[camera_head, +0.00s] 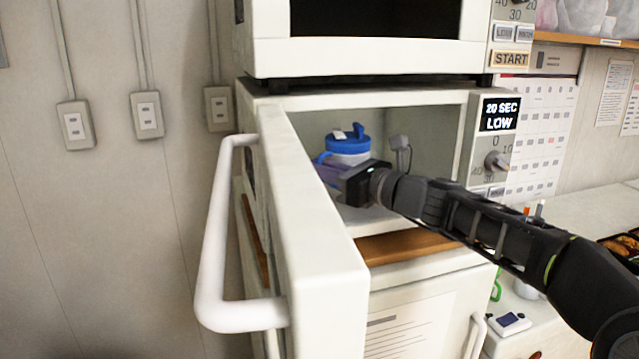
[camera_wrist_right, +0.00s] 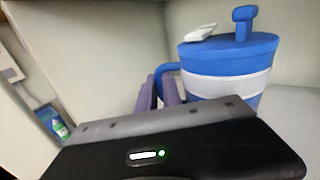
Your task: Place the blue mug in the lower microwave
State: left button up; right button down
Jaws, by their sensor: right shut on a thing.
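The blue mug (camera_head: 347,147) has a blue lid and a white band and stands upright inside the open lower microwave (camera_head: 300,100). It also shows in the right wrist view (camera_wrist_right: 228,62), with its blue handle towards the gripper. My right gripper (camera_head: 332,172) reaches into the cavity, its purple fingers (camera_wrist_right: 165,92) shut on the mug's handle. The mug's base is hidden behind the gripper, so I cannot tell if it touches the microwave floor. My left gripper is not in view.
The lower microwave's door (camera_head: 318,220) is swung open towards me, with a large white handle (camera_head: 213,240). An upper microwave (camera_head: 365,55) sits right above. The display (camera_head: 500,114) reads 20 SEC LOW. A counter with food trays (camera_head: 625,245) lies at the right.

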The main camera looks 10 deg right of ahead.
notch_tip(320, 180, down, 2)
jog(key=shift+f, duration=0.15)
jog(key=shift+w+f, duration=0.2)
jog(key=shift+f, duration=0.35)
jog(key=c, duration=1.5)
grip_release()
jog(key=shift+r, duration=0.1)
